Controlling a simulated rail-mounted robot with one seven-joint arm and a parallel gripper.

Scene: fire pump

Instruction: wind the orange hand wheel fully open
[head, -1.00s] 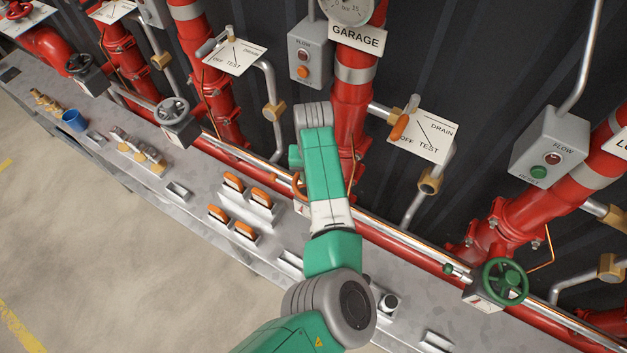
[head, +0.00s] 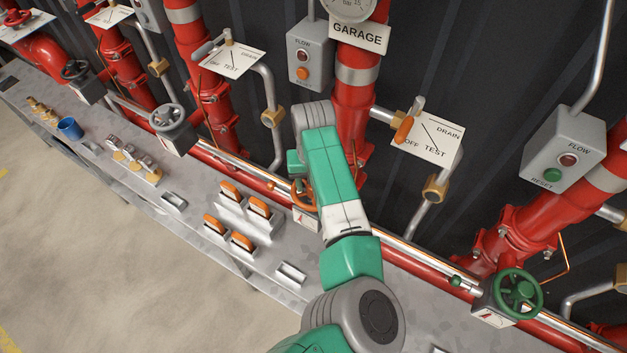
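The orange hand wheel (head: 302,194) is on the low pipe below the GARAGE riser, just left of my arm. Only its left part shows; my arm's green and white links cover the rest. A white plate with a red mark (head: 304,217) sits at its base. My gripper is not visible; my arm hides that area, so I cannot tell whether it touches the wheel.
A shelf (head: 180,228) with orange-handled pieces (head: 243,241), metal parts and a blue cup (head: 70,128) runs along the front. A grey hand wheel (head: 171,117) is to the left, a green one (head: 518,293) to the right. Red risers stand behind.

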